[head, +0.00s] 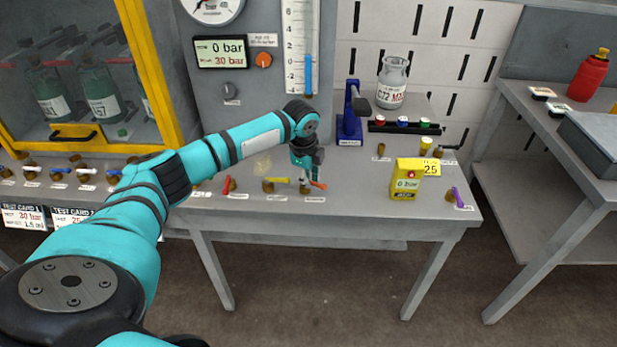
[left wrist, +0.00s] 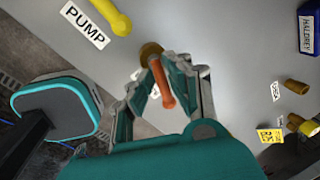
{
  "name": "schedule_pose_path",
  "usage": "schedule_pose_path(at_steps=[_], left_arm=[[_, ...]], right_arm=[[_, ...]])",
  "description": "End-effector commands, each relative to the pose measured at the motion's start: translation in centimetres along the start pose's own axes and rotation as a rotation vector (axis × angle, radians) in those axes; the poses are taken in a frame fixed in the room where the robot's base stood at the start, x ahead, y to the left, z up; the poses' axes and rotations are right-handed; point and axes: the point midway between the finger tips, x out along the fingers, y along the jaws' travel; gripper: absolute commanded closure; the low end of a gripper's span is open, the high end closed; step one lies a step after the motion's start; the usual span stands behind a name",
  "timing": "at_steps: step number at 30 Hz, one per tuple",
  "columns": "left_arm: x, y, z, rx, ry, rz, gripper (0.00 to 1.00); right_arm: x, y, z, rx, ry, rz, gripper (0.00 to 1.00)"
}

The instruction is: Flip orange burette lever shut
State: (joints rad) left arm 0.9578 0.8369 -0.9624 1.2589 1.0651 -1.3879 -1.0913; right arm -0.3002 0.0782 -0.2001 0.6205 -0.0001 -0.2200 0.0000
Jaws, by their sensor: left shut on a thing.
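The orange burette lever (head: 318,185) sits on a brass valve base at the front of the bench. In the left wrist view the lever (left wrist: 162,85) points from its brass base (left wrist: 150,52) back between my fingers. My left gripper (head: 305,182) is over the valve from above and is shut on the lever; it also shows in the left wrist view (left wrist: 163,78). The burette (head: 300,45) is a white scaled tube with a blue column, standing on the panel behind. The label by the lever is too small to read. My right gripper is not in view.
A red lever (head: 230,185) and a yellow PUMP lever (head: 276,180) stand to the left along the bench edge. A blue stand (head: 350,115) is behind.

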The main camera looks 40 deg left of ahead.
Motion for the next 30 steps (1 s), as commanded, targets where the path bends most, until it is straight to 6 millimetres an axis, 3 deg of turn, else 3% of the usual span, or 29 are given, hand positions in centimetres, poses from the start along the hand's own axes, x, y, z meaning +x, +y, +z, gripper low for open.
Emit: schedule_pose_path(at_steps=[5,13,26,27,30], left_arm=[[-0.5,-0.1,-0.1,-0.061,-0.012,0.006,1.00],[-0.4,-0.4,-0.2,-0.313,-0.061,0.007,1.00],[0.2,-0.4,-0.1,-0.389,-0.078,0.004,1.00],[0.2,-0.4,-0.1,-0.389,-0.078,0.004,0.81],[0.2,-0.5,-0.1,-0.388,-0.078,0.004,0.68]], right_arm=[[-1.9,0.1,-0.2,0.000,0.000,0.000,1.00],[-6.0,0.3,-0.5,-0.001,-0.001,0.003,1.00],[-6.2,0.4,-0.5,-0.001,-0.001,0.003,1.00],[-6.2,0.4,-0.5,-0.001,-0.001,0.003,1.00],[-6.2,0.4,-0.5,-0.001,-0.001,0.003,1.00]])
